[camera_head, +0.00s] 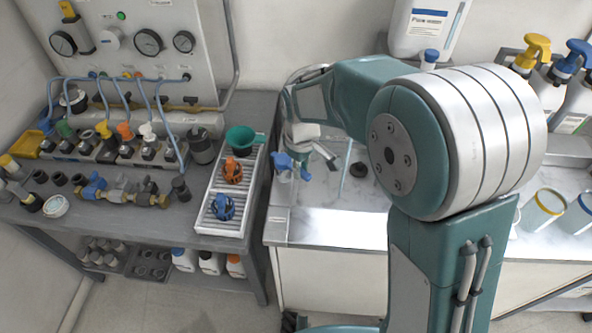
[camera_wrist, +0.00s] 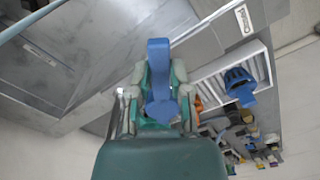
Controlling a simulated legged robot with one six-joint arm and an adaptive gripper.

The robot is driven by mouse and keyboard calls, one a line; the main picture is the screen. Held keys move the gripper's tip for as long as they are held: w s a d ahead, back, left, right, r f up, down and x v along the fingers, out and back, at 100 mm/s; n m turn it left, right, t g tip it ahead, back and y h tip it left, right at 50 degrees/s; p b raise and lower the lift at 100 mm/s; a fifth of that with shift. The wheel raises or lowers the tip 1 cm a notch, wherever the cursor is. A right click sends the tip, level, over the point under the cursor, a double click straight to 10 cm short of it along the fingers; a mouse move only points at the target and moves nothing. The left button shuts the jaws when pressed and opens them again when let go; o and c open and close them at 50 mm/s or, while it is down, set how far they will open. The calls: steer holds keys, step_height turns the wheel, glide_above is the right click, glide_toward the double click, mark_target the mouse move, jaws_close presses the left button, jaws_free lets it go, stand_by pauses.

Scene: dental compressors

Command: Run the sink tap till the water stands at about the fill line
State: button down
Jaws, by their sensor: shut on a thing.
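My gripper (camera_wrist: 158,90) is shut on a blue lever-like part (camera_wrist: 158,60), which stands between its two fingers in the wrist view. I take it for the sink tap's handle. In the head view my gripper (camera_head: 303,133) is above the left end of the pale marbled worktop (camera_head: 335,226), partly hidden by my own arm. Blue (camera_head: 282,160) shows just below it, with a grey metal piece (camera_head: 325,153) to the right. A dark round piece (camera_head: 358,169) lies farther right. I cannot make out the basin, any water or a fill line.
A white jug (camera_head: 420,30) and pump bottles (camera_head: 532,52) stand behind. Two clear beakers (camera_head: 541,211) are at right.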

steer(key=shift+w+d+f+n, duration=0.15)
steer(key=shift+w+n, duration=0.1)
steer(key=shift+n, duration=0.35)
steer(key=shift+w+d+r+n, duration=0.1)
steer(key=shift+w+d+n, duration=0.1)
steer(key=shift+n, duration=0.4)
steer(key=shift+w, duration=0.1)
steer(key=c, duration=0.6)
jaws_free()
steer(key=shift+o, duration=0.2)
steer(key=shift+a, duration=0.1)
step_height(320, 180, up, 12)
steer(key=shift+w+f, duration=0.1)
